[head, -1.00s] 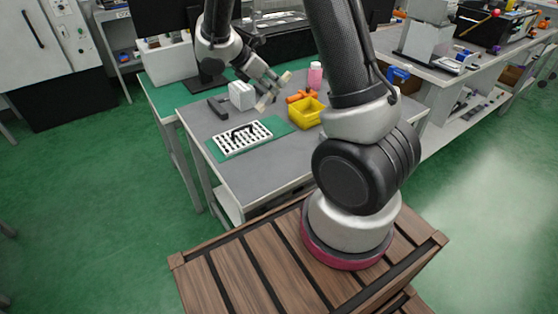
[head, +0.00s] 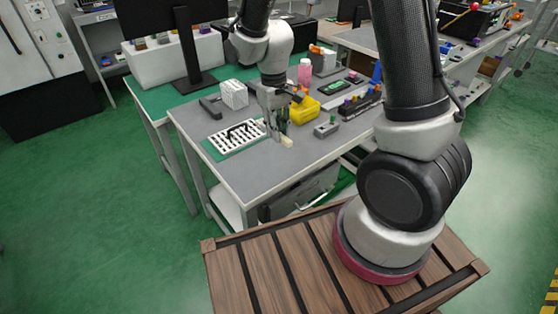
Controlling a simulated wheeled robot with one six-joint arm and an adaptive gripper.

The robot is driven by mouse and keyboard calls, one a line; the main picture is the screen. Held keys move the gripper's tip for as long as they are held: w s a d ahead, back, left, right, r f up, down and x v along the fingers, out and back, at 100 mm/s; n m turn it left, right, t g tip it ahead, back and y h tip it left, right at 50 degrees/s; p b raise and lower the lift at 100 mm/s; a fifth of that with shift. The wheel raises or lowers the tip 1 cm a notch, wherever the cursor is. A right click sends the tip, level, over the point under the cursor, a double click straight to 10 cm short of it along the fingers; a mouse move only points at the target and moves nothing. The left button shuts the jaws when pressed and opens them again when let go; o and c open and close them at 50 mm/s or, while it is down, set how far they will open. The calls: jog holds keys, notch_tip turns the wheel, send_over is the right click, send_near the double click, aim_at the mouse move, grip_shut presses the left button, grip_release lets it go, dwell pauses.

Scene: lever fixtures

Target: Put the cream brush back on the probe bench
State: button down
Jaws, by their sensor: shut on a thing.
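The grey-topped bench (head: 245,185), which I take for the probe bench, stands ahead of me. My gripper (head: 277,133) points down low over its middle, right of a white perforated rack. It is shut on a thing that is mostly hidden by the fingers. A small cream piece (head: 287,141) shows at the fingertips; it looks like part of the cream brush. I cannot tell whether it touches the bench top.
The white rack (head: 237,136) lies on a green mat. The bench's front part is clear.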

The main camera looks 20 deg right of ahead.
notch_tip(320, 180, down, 10)
jog(key=shift+f, duration=0.1)
dwell(0.4)
jog(key=c, duration=1.4)
grip_release()
jog(key=shift+o, duration=0.2)
jog(key=r, duration=1.2)
jog(key=shift+w+r, duration=0.2)
jog(key=shift+w, duration=0.1)
notch_tip(320, 180, up, 8)
jog(key=t, duration=0.2)
send_over(278, 163)
jog(key=s+d, duration=0.1)
jog(key=d, duration=0.3)
jog(key=s+d+r+m+t, duration=0.1)
jog(key=s+d+r, duration=0.4)
jog(key=s, duration=0.3)
jog(key=s+d+r+m+t, duration=0.2)
jog(key=s+d+r, duration=0.3)
jog(key=s+r, duration=0.3)
jog(key=shift+s+r+m, duration=0.2)
jog(key=shift+m, duration=0.1)
